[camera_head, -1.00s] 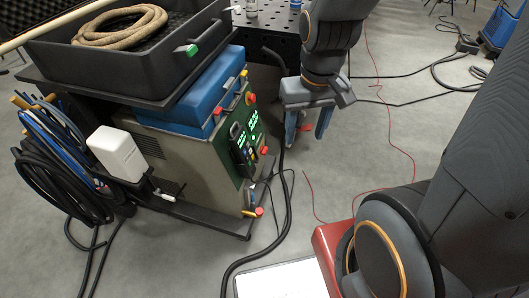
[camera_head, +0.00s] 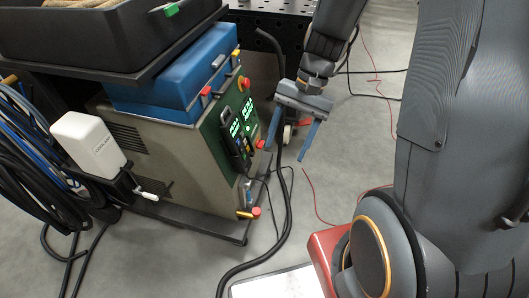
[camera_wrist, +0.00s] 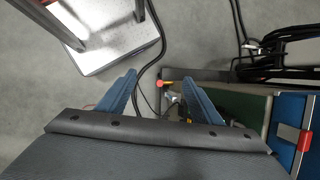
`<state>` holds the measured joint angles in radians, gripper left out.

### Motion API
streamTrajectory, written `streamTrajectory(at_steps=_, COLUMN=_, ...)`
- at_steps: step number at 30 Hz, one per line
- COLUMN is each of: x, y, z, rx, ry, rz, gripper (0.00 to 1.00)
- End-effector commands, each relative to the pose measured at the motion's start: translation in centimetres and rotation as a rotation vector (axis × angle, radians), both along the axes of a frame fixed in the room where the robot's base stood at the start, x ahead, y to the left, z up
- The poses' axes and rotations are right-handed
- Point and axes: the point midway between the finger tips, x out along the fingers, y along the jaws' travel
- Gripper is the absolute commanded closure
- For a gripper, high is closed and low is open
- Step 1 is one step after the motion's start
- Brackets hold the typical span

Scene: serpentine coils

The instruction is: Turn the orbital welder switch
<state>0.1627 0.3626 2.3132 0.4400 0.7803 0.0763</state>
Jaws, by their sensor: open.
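The orbital welder (camera_head: 165,150) is a beige cabinet with a green front panel (camera_head: 226,125) at the left of the head view. The panel carries green lit displays, a dark control unit (camera_head: 238,140) and several knobs. I cannot tell which of them is the switch. My gripper (camera_head: 288,140) is open and empty, in front of and to the right of the panel, apart from it. In the wrist view, my blue fingers (camera_wrist: 160,92) are spread, and the green panel (camera_wrist: 240,108) lies past the right finger, which hides part of the controls.
A blue case (camera_head: 185,75) and a black tray (camera_head: 95,40) sit above the welder. Cables (camera_head: 283,190) hang and run along the floor near the panel. A white bottle (camera_head: 88,143) is mounted at the side. The grey floor (camera_head: 340,170) right of the gripper is mostly clear.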

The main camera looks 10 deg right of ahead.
Motion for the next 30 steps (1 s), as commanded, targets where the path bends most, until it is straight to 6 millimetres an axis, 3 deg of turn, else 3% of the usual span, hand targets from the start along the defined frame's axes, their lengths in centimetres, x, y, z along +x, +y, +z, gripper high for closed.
streamTrajectory(at_steps=1, x=1.1, y=0.1, z=-2.6, rx=0.032, ry=0.032, rz=-0.051, gripper=0.41)
streamTrajectory(at_steps=8, x=5.4, y=1.1, z=-9.1, rx=0.193, ry=0.158, rz=-0.274, gripper=0.41)
streamTrajectory(at_steps=17, x=12.3, y=1.2, z=-17.4, rx=0.429, ry=0.292, rz=-0.549, gripper=0.41)
streamTrajectory(at_steps=23, x=17.5, y=0.2, z=-22.8, rx=0.605, ry=0.357, rz=-0.722, gripper=0.41)
streamTrajectory(at_steps=30, x=23.7, y=-2.4, z=-29.3, rx=0.832, ry=0.41, rz=-0.912, gripper=0.41)
